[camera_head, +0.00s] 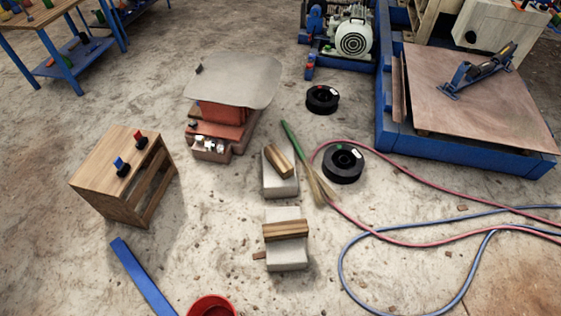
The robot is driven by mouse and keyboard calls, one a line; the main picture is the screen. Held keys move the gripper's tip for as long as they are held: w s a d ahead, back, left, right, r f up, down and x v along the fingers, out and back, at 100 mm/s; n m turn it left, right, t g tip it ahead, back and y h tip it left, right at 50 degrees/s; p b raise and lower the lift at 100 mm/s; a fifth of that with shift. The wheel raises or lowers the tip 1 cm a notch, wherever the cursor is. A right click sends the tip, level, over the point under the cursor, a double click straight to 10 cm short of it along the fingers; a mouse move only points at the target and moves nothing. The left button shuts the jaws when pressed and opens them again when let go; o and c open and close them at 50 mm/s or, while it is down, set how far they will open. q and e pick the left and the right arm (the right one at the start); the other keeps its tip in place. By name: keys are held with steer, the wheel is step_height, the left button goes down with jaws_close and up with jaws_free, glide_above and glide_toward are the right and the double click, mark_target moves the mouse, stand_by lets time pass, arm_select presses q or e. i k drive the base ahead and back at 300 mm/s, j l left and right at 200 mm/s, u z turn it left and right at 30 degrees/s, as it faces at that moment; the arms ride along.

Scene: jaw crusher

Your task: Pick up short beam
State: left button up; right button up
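A shorter wooden beam (278,161) lies tilted across the top of a grey block (281,187) near the middle of the view. A second, longer-looking wooden beam (285,230) lies across another grey block (288,255) nearer to me. A long blue bar (142,278) lies on the ground at the lower left. Neither of my grippers is in view.
A wooden crate (121,168) stands at left. Stacked bricks (226,132) under a grey sheet (233,80) stand behind. A green-handled brush (299,152) and black spools (343,164) lie beside the blocks. Hoses (425,241) cover the right. A red bucket (211,306) is in front.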

mark_target(154, 296)
steer(key=u, duration=1.9)
steer(key=i+j+z, duration=0.15)
steer(key=j+z, duration=0.25)
steer(key=j, duration=0.45)
steer(key=j+z, duration=0.35)
steer(key=j, duration=0.5)
